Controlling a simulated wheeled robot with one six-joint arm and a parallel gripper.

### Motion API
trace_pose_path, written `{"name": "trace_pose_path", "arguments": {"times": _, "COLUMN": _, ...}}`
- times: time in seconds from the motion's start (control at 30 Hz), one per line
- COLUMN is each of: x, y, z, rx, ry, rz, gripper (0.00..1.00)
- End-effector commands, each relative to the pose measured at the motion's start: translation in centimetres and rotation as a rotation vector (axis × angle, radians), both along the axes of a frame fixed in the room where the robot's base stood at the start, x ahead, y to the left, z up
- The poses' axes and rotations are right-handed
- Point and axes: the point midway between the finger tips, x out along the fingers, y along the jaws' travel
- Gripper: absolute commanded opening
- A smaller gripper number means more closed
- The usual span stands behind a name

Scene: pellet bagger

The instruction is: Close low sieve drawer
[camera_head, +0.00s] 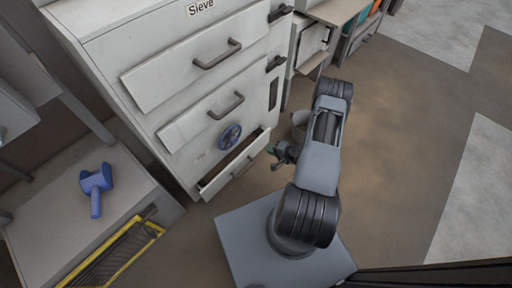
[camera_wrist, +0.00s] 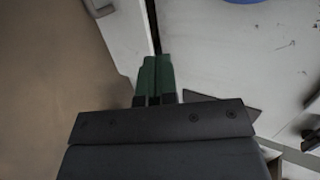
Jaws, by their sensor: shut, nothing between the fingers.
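The sieve cabinet (camera_head: 110,60) is white and carries a "Sieve" label on top. Its low drawer (camera_head: 222,184) stands partly open at the bottom, with a dark gap behind its front and a grey handle (camera_head: 243,167). My gripper (camera_head: 274,155) is just right of the drawer's right end. In the wrist view my gripper (camera_wrist: 155,62) shows two green fingertips pressed together, with nothing between them. The pale panel left of the tips looks like the drawer front (camera_wrist: 127,40), with the dark gap beside it. I cannot tell whether the tips touch it.
A blue handwheel (camera_head: 230,136) sits on the cabinet above the low drawer. A grey bench (camera_head: 50,190) at left holds a blue tool (camera_head: 96,188) above a yellow-framed rack (camera_head: 115,250). Open floor (camera_head: 400,130) lies to the right.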

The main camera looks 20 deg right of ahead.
Motion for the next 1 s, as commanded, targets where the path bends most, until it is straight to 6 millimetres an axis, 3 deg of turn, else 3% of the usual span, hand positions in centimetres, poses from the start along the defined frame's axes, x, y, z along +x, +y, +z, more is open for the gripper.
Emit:
{"name": "trace_pose_path", "arguments": {"times": 0.1, "x": -1.4, "y": -0.9, "z": -2.7, "rx": -0.018, "ry": 0.009, "rz": -0.085, "gripper": 0.0}}
{"name": "trace_pose_path", "arguments": {"times": 0.2, "x": -2.0, "y": -1.2, "z": -4.0, "rx": -0.034, "ry": 0.014, "rz": -0.124, "gripper": 0.0}}
{"name": "trace_pose_path", "arguments": {"times": 0.37, "x": -1.5, "y": -1.0, "z": -5.4, "rx": -0.045, "ry": 0.015, "rz": -0.143, "gripper": 0.0}}
{"name": "trace_pose_path", "arguments": {"times": 0.8, "x": 4.8, "y": 1.9, "z": -9.6, "rx": -0.045, "ry": 0.014, "rz": -0.142, "gripper": 0.0}}
{"name": "trace_pose_path", "arguments": {"times": 1.0, "x": 7.3, "y": 3.0, "z": -9.8, "rx": -0.043, "ry": 0.014, "rz": -0.142, "gripper": 0.0}}
